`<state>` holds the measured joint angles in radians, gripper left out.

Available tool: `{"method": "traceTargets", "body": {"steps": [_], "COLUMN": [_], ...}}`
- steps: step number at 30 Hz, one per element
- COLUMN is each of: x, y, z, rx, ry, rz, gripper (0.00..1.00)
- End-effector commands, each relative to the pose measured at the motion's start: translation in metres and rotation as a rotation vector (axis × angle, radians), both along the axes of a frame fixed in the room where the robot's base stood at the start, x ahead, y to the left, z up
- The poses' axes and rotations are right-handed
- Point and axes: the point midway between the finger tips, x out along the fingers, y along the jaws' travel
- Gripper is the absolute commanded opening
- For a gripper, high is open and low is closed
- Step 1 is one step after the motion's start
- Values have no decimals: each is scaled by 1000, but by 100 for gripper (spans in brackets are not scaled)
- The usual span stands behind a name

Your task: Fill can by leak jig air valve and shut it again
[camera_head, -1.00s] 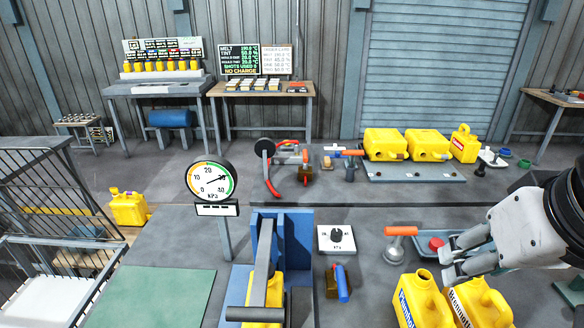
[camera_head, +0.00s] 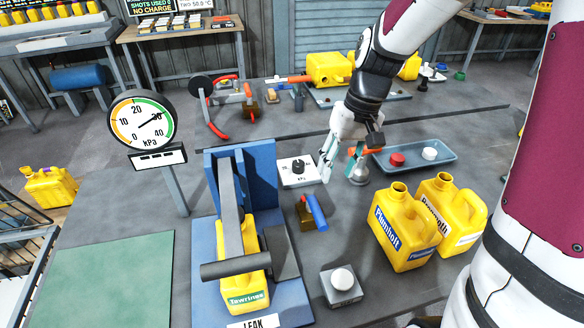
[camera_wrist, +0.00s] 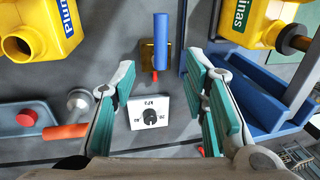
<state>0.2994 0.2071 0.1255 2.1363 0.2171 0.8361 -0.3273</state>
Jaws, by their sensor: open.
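The leak jig (camera_head: 262,165) is a blue frame with a grey clamp bar over a yellow can (camera_head: 244,292) marked Tewrinas. The air valve, a brass block with a blue lever (camera_head: 316,212), stands right of the jig. The lever also shows in the wrist view (camera_wrist: 162,42), beyond and between my fingertips. My gripper (camera_head: 341,165) is open and empty, reaching down behind the valve; its fingers (camera_wrist: 160,75) straddle the white kPa dial plate (camera_wrist: 149,112) in the wrist view. The dial gauge (camera_head: 142,120) has its needle near 30.
An orange-handled tool (camera_head: 360,170) stands close to my gripper's right. A blue tray (camera_head: 440,160) holds red and white caps. Two yellow cans (camera_head: 405,235) stand right of the valve. A grey block with a white button (camera_head: 342,283) is in front. The green mat (camera_head: 100,285) is clear.

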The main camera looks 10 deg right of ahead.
Motion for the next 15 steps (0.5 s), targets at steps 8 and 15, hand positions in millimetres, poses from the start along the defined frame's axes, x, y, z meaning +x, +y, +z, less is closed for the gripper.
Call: {"method": "traceTargets", "body": {"steps": [8, 15], "x": [3, 2], "y": [2, 11], "z": [-23, -67], "rx": [11, 11], "ry": [14, 15], "rz": [-1, -1], "gripper": [41, 41]}}
